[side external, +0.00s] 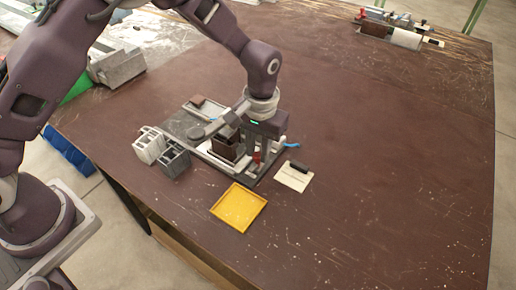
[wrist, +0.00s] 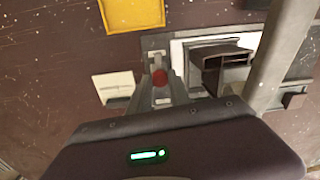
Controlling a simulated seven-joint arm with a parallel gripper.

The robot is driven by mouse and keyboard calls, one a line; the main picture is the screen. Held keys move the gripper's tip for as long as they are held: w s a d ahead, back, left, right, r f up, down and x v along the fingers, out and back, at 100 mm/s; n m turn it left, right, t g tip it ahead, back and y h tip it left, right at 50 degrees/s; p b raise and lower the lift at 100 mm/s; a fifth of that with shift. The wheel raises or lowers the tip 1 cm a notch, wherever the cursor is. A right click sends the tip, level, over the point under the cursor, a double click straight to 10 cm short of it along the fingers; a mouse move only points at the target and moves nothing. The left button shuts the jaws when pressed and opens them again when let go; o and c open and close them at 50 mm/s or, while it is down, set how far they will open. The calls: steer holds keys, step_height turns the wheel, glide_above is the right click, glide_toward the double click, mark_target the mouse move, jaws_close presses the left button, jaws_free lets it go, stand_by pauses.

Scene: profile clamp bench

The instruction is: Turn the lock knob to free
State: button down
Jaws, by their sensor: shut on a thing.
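The lock knob is a small red knob (wrist: 159,77) in the wrist view, on a light grey bracket at the edge of the clamp fixture. My gripper (wrist: 160,84) has its two grey fingers on either side of the knob and is shut on it. In the side external view the red knob (side external: 257,157) shows low beside the fingers of my gripper (side external: 260,158). A dark brown profile block (side external: 224,149) sits on the fixture plate (side external: 180,125) just left of the gripper; it also shows in the wrist view (wrist: 225,66). The knob's turn angle cannot be read.
A yellow tray (side external: 238,208) lies in front of the fixture. A pale card (side external: 294,177) with a black piece lies to the right. Grey bins (side external: 150,146) stand at left. A similar bench set (side external: 400,36) is far back right. The table's right side is clear.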

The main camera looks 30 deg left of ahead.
mark_target(259, 155)
steer(key=shift+n, duration=0.4)
steer(key=c, duration=1.2)
jaws_free()
step_height(259, 155, up, 7)
steer(key=shift+d+r, duration=0.1)
steer(key=shift+d, duration=0.05)
